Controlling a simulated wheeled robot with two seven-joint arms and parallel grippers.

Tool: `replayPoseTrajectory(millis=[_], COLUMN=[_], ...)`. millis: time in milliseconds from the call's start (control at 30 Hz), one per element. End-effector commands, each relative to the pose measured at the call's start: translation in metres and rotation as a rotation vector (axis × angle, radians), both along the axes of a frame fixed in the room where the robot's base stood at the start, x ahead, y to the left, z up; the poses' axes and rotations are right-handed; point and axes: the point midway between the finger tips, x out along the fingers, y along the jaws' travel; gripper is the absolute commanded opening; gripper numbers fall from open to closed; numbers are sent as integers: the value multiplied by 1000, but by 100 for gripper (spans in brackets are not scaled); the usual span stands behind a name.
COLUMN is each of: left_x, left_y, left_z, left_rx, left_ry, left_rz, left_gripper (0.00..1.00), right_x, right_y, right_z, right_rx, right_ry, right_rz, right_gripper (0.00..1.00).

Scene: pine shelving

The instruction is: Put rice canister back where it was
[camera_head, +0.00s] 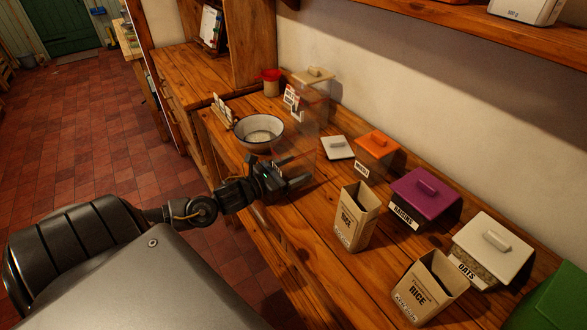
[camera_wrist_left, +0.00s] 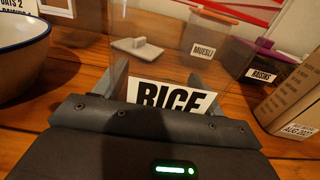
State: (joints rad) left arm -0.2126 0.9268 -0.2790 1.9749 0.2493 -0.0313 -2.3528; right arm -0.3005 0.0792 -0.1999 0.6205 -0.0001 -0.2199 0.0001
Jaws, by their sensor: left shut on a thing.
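The rice canister (camera_head: 303,152) is a clear, open-topped box that looks empty. Its white RICE label shows in the left wrist view (camera_wrist_left: 170,97). My left gripper (camera_head: 284,174) is shut on the canister, with a finger on either side. Its underside is hidden, so I cannot tell whether it touches the counter. A white lid (camera_head: 338,147) lies flat on the counter behind it. My right gripper is not in view.
An enamel bowl (camera_head: 260,133) stands close to the left. The muesli (camera_head: 376,150), raisins (camera_head: 424,198) and oats (camera_head: 490,250) canisters line the wall. Two open rice cartons (camera_head: 356,216) (camera_head: 428,288) stand towards the front right. A beige-lidded canister (camera_head: 313,78) stands behind the bowl.

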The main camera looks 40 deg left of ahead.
Motion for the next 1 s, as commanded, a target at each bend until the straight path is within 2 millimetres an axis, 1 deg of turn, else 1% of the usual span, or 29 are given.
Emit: replayPoseTrajectory(millis=[67, 100, 233, 467, 567, 633, 767, 1000], left_x=[0, 0, 0, 0, 0, -4, -20, -61], left_y=[0, 0, 0, 0, 0, 1, 6, 18], left_z=[-3, -2, -2, -2, 2, -1, -2, -3], left_rx=[0, 0, 0, 0, 0, 1, 1, 2], left_ry=[-1, 0, 0, 0, 0, 3, 5, 7], left_rz=[0, 0, 0, 0, 0, 0, -1, -2], left_gripper=[37, 75, 92, 92, 92, 92, 92, 92], right_x=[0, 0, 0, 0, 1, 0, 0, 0], right_y=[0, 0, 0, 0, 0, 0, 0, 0], right_z=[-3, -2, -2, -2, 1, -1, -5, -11], right_rx=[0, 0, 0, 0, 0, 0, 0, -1], right_ry=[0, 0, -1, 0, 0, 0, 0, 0], right_rz=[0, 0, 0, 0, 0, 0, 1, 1], right_gripper=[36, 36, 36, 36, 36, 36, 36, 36])
